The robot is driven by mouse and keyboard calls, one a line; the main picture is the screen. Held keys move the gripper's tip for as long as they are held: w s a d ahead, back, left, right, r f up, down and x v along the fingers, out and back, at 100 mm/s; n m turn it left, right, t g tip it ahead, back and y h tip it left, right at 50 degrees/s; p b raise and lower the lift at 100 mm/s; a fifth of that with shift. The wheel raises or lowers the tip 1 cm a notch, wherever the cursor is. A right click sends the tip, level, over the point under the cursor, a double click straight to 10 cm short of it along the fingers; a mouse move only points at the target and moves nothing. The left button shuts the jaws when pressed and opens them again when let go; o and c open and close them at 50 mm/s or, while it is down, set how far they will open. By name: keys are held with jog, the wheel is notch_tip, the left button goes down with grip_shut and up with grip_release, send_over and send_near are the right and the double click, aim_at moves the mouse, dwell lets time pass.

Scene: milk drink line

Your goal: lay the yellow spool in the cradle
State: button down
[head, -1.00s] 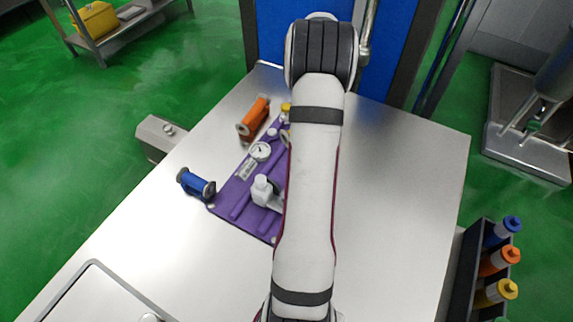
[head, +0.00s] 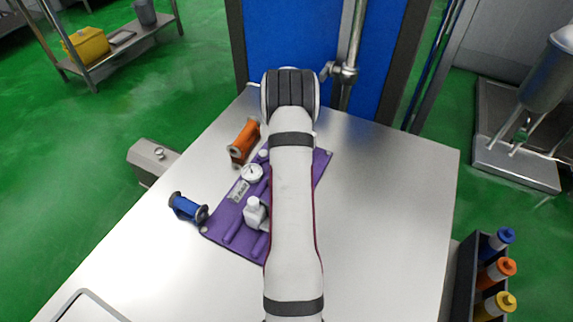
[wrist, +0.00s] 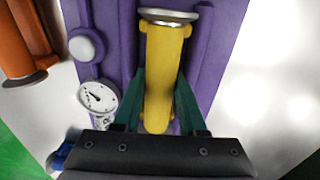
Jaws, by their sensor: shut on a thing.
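The yellow spool (wrist: 165,72) shows in the wrist view, lengthwise between the green fingers of my gripper (wrist: 161,92). My gripper is shut on it. Its metal-rimmed end is at the top of the picture; its near end is partly hidden by the gripper body. The spool is over a purple panel (wrist: 112,32) with raised purple rails (wrist: 208,50). I cannot tell whether it touches them, or which part is the cradle. In the head view the panel (head: 222,226) is partly covered by my arm, which hides the spool and gripper.
A bottle rack (head: 462,285) stands at right. The table right of my arm is clear.

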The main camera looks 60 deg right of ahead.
jog(key=c, duration=0.8)
grip_release()
jog(key=shift+o, duration=0.2)
